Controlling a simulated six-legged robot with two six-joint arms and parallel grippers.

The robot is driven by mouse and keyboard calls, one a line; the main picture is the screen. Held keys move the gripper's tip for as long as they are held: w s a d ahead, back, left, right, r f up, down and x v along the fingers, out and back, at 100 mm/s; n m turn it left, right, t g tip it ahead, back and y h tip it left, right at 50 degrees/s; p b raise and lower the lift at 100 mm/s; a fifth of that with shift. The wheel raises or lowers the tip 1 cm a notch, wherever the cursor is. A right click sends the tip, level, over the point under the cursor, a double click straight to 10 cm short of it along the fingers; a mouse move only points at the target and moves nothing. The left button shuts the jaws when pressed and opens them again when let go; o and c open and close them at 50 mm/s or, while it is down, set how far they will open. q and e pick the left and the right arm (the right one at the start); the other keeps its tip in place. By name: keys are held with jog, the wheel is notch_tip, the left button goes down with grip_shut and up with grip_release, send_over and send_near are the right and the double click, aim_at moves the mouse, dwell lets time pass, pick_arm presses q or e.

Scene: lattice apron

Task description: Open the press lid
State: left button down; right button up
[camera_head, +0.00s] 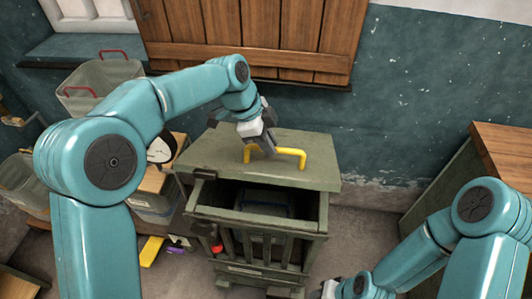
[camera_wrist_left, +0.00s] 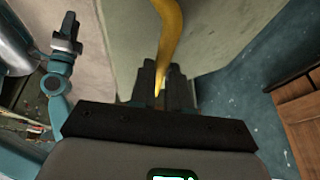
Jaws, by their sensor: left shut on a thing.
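The press is a grey-green slatted box (camera_head: 262,243) standing on the floor in the middle of the head view. Its flat green lid (camera_head: 215,150) sits above the box, with the front opening showing beneath its front edge. A yellow bar handle (camera_head: 292,152) stands on the lid. My left gripper (camera_head: 262,148) is shut on the left part of the handle. In the left wrist view the handle (camera_wrist_left: 169,35) runs between the fingers (camera_wrist_left: 161,83). My right arm is at the lower right; its gripper (camera_wrist_left: 68,25) is small in the left wrist view, and its jaws are unclear.
A blue-edged container (camera_head: 262,207) shows inside the box. Clear bins with red handles (camera_head: 105,75) stand at the left. A wooden shutter (camera_head: 250,40) hangs on the wall behind. A wooden-topped cabinet (camera_head: 505,150) stands at the right, with bare floor between it and the press.

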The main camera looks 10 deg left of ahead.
pick_arm(q)
jog(key=shift+w+a+r+p, duration=0.1)
jog(key=shift+w+r+p, duration=0.55)
jog(key=shift+w+r, duration=1.45)
pick_arm(e)
jog(key=shift+s+r, duration=0.1)
jog(key=shift+r, duration=1.1)
pick_arm(q)
jog(key=shift+w+f, duration=0.1)
jog(key=shift+f, duration=0.1)
